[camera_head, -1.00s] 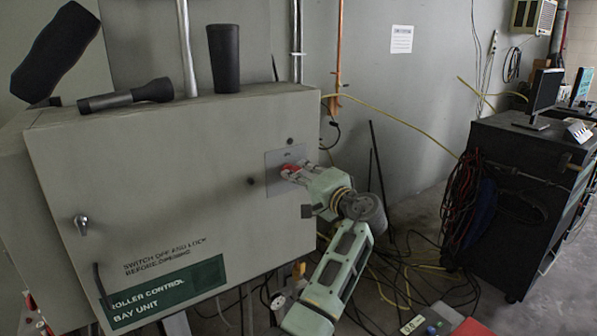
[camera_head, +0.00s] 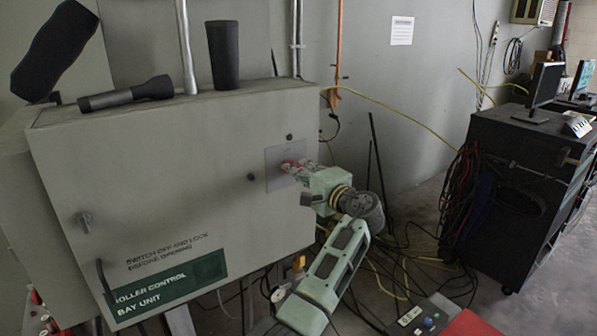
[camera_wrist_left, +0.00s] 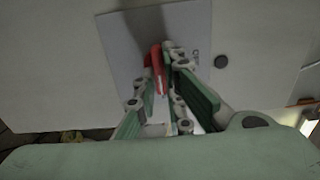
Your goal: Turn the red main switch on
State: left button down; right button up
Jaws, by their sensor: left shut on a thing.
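The red main switch (camera_head: 289,165) sits on a light square plate (camera_head: 272,178) on the front of the grey control cabinet (camera_head: 160,200), near its right edge. My left gripper (camera_head: 296,170) reaches it from the right and is shut on its handle. The left wrist view shows the red handle (camera_wrist_left: 156,66) between the fingers (camera_wrist_left: 159,80), in front of the plate (camera_wrist_left: 120,60). The fingers hide part of the handle, so its exact angle is hard to tell. My right gripper is not in view.
A torch (camera_head: 125,94), a dark cup-like cylinder (camera_head: 223,55) and a larger dark object (camera_head: 55,52) are on or by the cabinet top. A latch (camera_head: 85,222) is on its door. Cables lie on the floor (camera_head: 410,250) near a dark cart (camera_head: 515,180).

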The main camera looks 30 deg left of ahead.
pick_arm(q)
jog(key=c, duration=1.8)
grip_release()
jog(key=shift+c, duration=0.2)
jog(key=v, duration=1.2)
jog(key=shift+f, duration=0.1)
